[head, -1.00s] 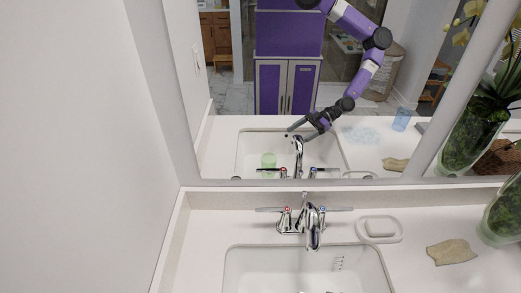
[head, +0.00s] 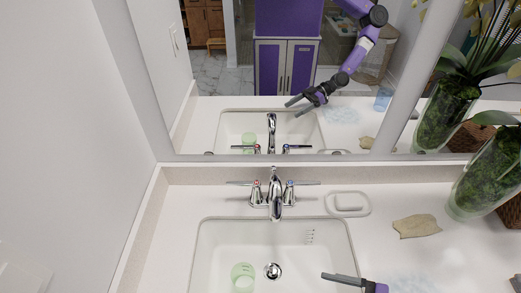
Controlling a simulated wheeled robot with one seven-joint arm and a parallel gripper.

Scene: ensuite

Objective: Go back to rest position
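My gripper (head: 345,281) shows at the bottom edge in the head view. One dark finger reaches left over the right front part of the sink, and the rest is cut off by the frame. In the mirror (head: 215,105), my gripper's reflection shows two dark fingers apart with nothing between them. A translucent green cup (head: 243,278) stands in the white sink (head: 205,260), left of the drain, apart from my gripper.
A chrome faucet (head: 275,195) with two handles stands behind the sink. A white soap dish (head: 348,204), a beige cloth-like piece (head: 416,226) and a glass vase of greenery (head: 485,175) are on the counter to the right. A wall (head: 60,150) bounds the left.

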